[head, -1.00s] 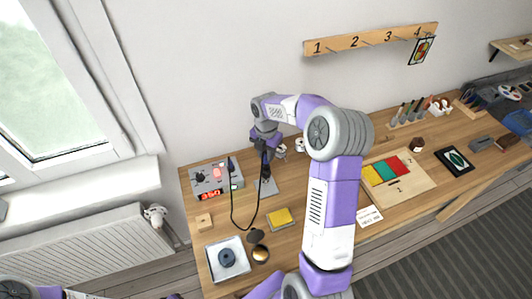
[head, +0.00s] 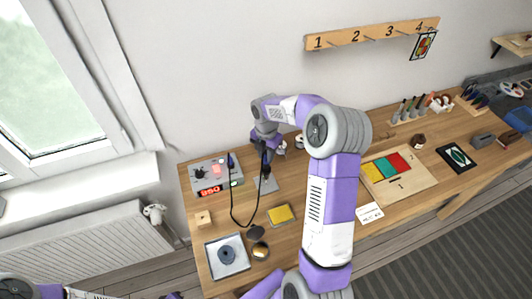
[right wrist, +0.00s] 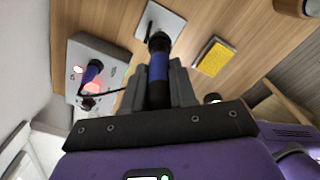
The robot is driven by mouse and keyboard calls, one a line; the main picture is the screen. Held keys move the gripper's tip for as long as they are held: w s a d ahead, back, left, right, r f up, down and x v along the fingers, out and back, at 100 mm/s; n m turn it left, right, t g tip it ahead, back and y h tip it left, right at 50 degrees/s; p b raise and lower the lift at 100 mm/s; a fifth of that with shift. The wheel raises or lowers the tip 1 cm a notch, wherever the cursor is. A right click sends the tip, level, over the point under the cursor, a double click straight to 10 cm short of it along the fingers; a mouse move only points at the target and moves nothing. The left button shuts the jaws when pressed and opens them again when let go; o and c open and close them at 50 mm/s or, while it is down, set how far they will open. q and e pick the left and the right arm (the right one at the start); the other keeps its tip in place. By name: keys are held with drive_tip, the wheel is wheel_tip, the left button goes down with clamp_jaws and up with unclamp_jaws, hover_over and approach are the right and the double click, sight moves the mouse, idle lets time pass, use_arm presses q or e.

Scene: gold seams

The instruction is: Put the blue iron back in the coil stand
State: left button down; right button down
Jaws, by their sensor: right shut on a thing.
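The blue iron (right wrist: 158,68) is a dark stick with a blue band, held in my right gripper (right wrist: 158,92). In the head view the iron (head: 264,166) shows as a thin dark stick below my right gripper (head: 267,152). It is over a grey plate (head: 268,184), which also shows beyond the iron in the right wrist view (right wrist: 168,24). I cannot make out a coil on this plate, and the iron's tip is hidden. A similar blue-and-black piece (head: 231,161) stands at the grey station (head: 202,171); in the right wrist view (right wrist: 92,72) it has a reddish glow near it. My left gripper is out of view.
A black cable (head: 232,208) loops from the station towards the iron. A yellow sponge (head: 280,214), a small wooden block (head: 203,218) and a white tray with a dark disc (head: 213,267) lie nearer. A board with coloured panels (head: 407,186) is at the right.

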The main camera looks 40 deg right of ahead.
drive_tip(key=shift+f, duration=0.2)
drive_tip(key=shift+c, duration=1.8)
unclamp_jaws()
drive_tip(key=shift+r+p, duration=2.95)
drive_tip(key=shift+r, duration=0.6)
drive_tip(key=shift+f, duration=0.1)
